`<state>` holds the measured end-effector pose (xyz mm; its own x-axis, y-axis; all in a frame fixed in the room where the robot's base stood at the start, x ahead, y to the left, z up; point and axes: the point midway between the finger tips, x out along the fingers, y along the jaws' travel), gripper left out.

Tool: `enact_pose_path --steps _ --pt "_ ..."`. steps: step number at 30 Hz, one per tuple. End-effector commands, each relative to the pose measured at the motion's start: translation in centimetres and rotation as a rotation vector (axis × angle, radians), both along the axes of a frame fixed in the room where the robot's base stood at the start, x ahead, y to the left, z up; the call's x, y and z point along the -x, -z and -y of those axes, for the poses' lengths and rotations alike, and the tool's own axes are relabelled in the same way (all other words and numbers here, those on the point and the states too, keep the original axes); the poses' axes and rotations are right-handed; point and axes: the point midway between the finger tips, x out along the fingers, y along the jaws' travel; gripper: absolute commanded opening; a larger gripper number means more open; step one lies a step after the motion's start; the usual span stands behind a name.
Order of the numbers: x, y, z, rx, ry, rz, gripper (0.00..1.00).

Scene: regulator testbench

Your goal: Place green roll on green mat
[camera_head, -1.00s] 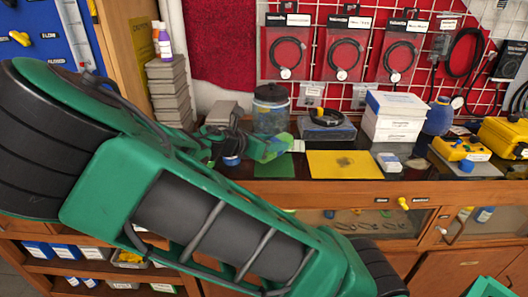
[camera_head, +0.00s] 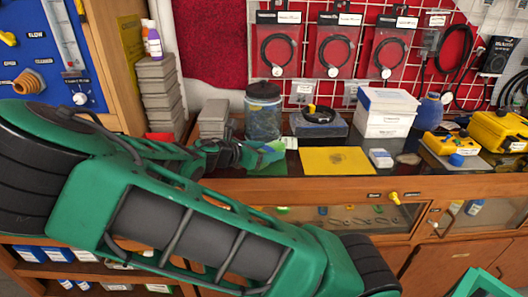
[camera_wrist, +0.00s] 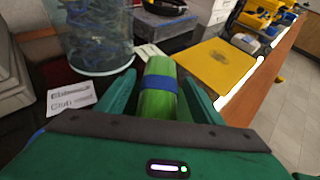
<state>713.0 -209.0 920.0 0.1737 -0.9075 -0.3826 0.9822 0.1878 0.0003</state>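The green roll (camera_wrist: 159,101), with a blue band around it, lies between the two fingers of my gripper (camera_wrist: 158,92) in the wrist view. Narrow dark gaps show on both sides, so the fingers look open around it. In the head view the roll (camera_head: 270,150) is a small green and blue shape at my gripper's tip, in front of the jar. The roll seems to rest on the dark counter; contact beneath it is hidden.
A clear jar with a dark lid (camera_head: 263,113) stands close behind my gripper. A yellow mat (camera_head: 335,161) lies bare to the right. White boxes (camera_head: 387,112), a grey case (camera_head: 319,125) and stacked grey boxes (camera_head: 158,100) stand around. A printed card (camera_wrist: 72,98) lies left of my gripper.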

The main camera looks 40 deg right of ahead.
Motion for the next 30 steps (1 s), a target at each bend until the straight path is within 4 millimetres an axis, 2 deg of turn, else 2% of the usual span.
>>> enact_pose_path --steps 7,11,24,30 --pt "0.0 -0.1 -0.1 0.000 -0.001 0.000 0.61" --pt "0.1 -0.5 -1.2 -0.001 -0.004 0.000 0.61" --pt "1.5 -3.6 -8.5 -0.002 -0.006 0.000 0.61" --pt "1.9 -4.4 -10.6 -0.001 -0.004 0.000 0.61"
